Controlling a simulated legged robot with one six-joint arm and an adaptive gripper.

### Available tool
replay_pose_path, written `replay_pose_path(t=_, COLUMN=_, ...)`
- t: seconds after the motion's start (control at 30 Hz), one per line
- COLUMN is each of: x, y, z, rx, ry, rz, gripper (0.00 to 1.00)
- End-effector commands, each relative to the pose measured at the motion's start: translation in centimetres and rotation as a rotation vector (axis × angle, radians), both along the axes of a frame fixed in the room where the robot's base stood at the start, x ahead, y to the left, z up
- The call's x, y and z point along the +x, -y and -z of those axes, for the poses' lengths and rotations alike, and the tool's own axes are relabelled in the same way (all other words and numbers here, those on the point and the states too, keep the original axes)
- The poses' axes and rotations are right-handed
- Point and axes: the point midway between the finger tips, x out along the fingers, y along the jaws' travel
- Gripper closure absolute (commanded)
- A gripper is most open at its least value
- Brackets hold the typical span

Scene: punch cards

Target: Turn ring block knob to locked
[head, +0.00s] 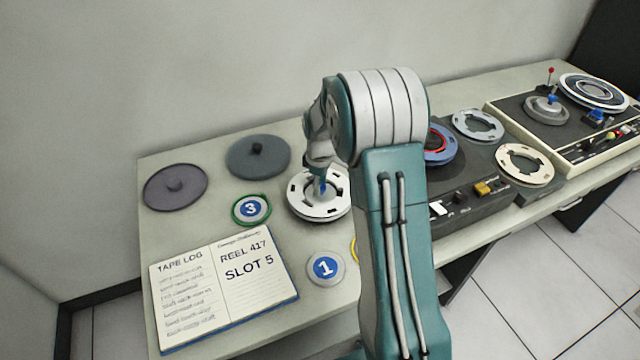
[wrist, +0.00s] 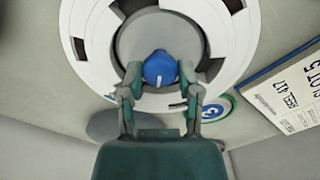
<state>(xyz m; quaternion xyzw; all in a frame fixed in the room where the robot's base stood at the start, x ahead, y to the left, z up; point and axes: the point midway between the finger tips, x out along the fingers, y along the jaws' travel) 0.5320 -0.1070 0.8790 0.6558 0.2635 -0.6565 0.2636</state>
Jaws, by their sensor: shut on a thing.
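The ring block is a white slotted ring (head: 298,204) lying on the table in the head view. It fills the upper part of the wrist view (wrist: 92,30), with a grey round hub (wrist: 140,30) in its middle. A blue knob (wrist: 160,68) with a small white mark stands on the hub. It also shows in the head view (head: 322,186), partly hidden by my gripper. My gripper (wrist: 160,78) is shut on the blue knob, with one finger on each side. In the head view my arm hides part of the ring's right side.
An open log book (head: 225,285) reading "REEL 417 SLOT 5" lies at the front left. Numbered discs 3 (head: 251,209) and 1 (head: 325,268) lie near the ring. Two dark lids (head: 257,157) are behind. Tape decks (head: 470,190) stand to the right.

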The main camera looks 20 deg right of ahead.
Motion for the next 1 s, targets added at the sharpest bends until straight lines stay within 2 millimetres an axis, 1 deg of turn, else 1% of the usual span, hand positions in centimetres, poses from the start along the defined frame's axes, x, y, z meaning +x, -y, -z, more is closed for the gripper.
replay_pose_path(t=0.17, x=0.01, y=0.01, z=0.11, rx=0.0, ry=0.0, rz=0.063, gripper=1.0)
replay_pose_path(t=0.37, x=0.01, y=0.01, z=0.13, rx=0.0, ry=0.0, rz=0.205, gripper=1.0)
replay_pose_path(t=1.0, x=-0.02, y=-0.02, z=0.18, rx=-0.001, ry=-0.001, rz=0.807, gripper=1.0)
